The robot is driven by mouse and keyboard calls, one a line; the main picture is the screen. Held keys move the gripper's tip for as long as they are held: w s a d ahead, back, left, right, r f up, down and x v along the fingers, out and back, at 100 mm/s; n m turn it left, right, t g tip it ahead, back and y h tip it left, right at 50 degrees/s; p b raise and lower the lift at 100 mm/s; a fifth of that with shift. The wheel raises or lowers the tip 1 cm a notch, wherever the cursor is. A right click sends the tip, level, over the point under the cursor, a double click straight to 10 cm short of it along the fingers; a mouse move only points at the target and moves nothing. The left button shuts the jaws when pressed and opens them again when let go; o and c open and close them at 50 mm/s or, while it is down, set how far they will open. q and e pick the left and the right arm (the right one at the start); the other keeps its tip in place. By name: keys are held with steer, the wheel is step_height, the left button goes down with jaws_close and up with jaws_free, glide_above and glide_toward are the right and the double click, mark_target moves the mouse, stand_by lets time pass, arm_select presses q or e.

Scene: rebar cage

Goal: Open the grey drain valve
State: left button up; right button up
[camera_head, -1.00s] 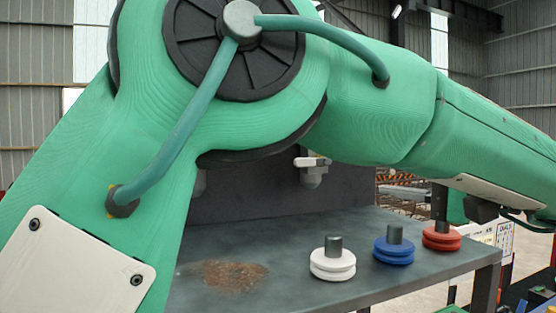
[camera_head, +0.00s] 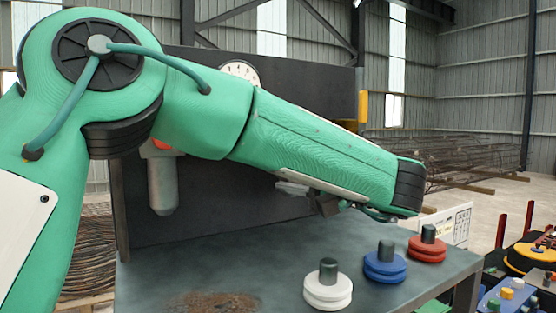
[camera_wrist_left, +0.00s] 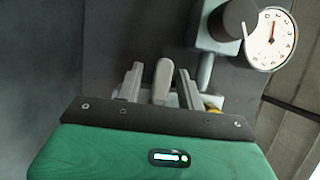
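In the left wrist view, my left gripper (camera_wrist_left: 160,82) is open, its two fingers apart. A grey rounded lever-like piece (camera_wrist_left: 162,80) stands between them, with a narrow gap on each side; it looks like the drain valve handle, but I cannot tell if it is touched. My right gripper is in neither view.
A dial gauge (camera_head: 240,72) and a grey bowl with a red top (camera_head: 162,182) are on the dark panel (camera_head: 215,225). White (camera_head: 328,291), blue (camera_head: 385,267) and red (camera_head: 427,249) knobbed discs stand on the bench. A black knob (camera_wrist_left: 240,18) is near the gripper.

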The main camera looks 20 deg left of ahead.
arm_select(q)
steer(key=shift+w+a+r+p, duration=0.1)
steer(key=shift+w+a+p, duration=0.25)
steer(key=shift+a, duration=0.6)
steer(key=shift+c, duration=0.2)
jaws_close()
steer(key=shift+w+d+f+n+h, duration=0.15)
steer(key=shift+f+n+h, duration=0.45)
steer(key=shift+n, duration=0.6)
steer(key=shift+w+d+f+n+h, duration=0.1)
steer(key=shift+f+n+h, duration=0.5)
steer(key=shift+n, duration=0.6)
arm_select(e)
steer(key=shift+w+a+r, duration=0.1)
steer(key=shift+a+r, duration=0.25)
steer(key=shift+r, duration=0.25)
arm_select(q)
steer(key=shift+o, duration=0.2)
jaws_free()
steer(key=shift+d, duration=0.1)
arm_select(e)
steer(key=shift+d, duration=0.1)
